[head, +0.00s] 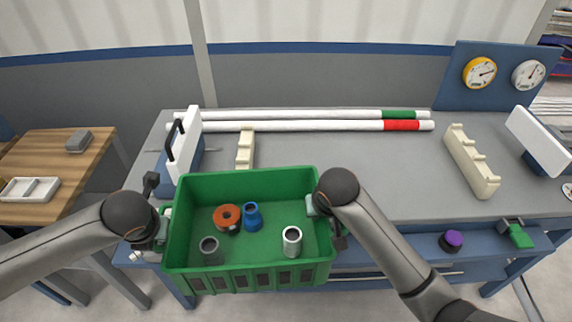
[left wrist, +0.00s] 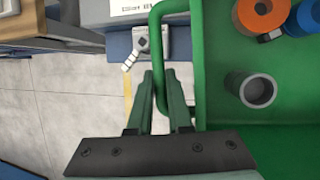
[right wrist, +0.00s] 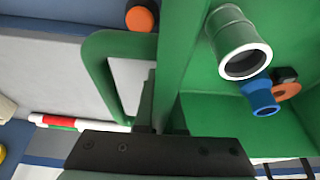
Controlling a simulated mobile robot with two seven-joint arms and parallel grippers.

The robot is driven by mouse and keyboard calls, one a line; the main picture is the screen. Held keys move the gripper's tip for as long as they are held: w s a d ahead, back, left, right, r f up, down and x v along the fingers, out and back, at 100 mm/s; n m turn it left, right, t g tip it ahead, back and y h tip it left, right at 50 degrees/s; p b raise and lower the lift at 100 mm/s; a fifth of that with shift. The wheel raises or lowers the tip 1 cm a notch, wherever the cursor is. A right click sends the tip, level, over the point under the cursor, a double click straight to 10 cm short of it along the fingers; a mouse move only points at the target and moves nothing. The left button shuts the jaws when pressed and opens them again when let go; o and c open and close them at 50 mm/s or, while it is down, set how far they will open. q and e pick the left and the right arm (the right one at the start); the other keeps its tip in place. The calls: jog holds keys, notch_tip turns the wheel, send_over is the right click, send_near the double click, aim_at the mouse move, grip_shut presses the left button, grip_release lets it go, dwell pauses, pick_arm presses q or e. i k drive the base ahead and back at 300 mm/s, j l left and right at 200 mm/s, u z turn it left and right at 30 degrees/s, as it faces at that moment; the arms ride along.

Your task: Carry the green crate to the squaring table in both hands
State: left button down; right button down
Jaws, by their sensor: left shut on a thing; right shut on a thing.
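The green crate (head: 250,262) is in front of the near edge of the grey table (head: 340,175), held roughly level between my grippers. It holds an orange ring (head: 227,217), a blue fitting (head: 252,216), a grey fitting (head: 210,250) and a white-grey sleeve (head: 291,241). My left gripper (head: 163,226) is shut on the crate's left handle, which shows in the left wrist view (left wrist: 158,60). My right gripper (head: 314,205) is shut at the right side, beside the handle loop in the right wrist view (right wrist: 95,70). I cannot tell whether the crate touches the table.
Two white pipes (head: 300,127) lie along the table's back, with green and red bands. Cream racks (head: 472,160) and white-faced stands (head: 185,145) stand on the worktop. A purple knob (head: 452,240) is on the front ledge. A wooden table (head: 60,165) is at left. The middle worktop is clear.

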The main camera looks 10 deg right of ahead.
aim_at(361, 176)
jog(key=l, duration=0.9)
jog(key=i+l+z, duration=0.1)
jog(key=l, duration=0.35)
jog(key=i+l, duration=0.2)
jog(key=i, duration=0.35)
jog(key=l+z, duration=0.05)
